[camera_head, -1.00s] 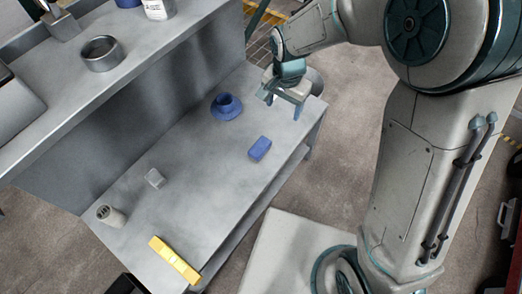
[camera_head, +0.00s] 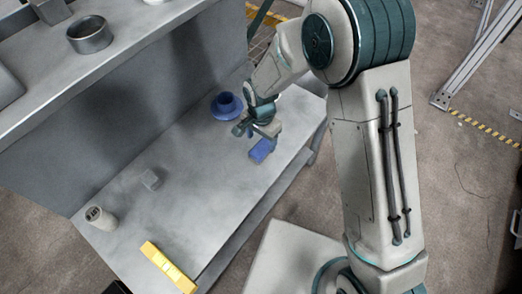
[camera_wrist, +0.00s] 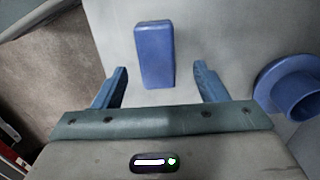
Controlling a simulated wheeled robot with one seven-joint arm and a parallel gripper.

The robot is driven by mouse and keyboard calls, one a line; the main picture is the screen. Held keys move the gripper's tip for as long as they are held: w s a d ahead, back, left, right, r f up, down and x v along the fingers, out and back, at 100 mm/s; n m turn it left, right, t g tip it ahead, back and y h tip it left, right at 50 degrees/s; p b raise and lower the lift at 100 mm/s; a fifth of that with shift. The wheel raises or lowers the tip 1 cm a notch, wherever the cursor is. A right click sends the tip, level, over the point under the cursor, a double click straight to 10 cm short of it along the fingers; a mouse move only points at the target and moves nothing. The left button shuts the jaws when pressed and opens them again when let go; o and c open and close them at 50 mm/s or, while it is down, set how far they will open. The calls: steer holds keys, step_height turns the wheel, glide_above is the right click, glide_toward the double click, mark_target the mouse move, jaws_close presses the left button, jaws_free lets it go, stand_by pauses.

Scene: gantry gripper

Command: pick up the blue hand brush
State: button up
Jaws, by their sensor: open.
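The blue hand brush (camera_head: 262,150) shows as a plain blue block lying on the lower grey bench top, near its right edge. In the wrist view the blue block (camera_wrist: 155,55) lies ahead of my gripper, lined up between the two fingers. My gripper (camera_head: 250,132) is above the bench beside the block and partly covers it in the head view. In the wrist view my gripper (camera_wrist: 160,88) has its blue fingers wide apart with nothing held. I cannot tell how high the fingers are above the bench.
A small grey block (camera_head: 149,179), a pale cylinder (camera_head: 101,218) and a yellow level (camera_head: 167,267) lie farther left. The raised shelf (camera_head: 130,38) bounds the back.

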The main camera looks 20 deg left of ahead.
mark_target(262, 147)
step_height(262, 147, down, 5)
steer(key=shift+s+d+r+b, duration=0.1)
steer(key=shift+s+d+b, duration=0.05)
steer(key=shift+b, duration=0.65)
steer(key=shift+f, duration=0.3)
steer(key=c, duration=1.1)
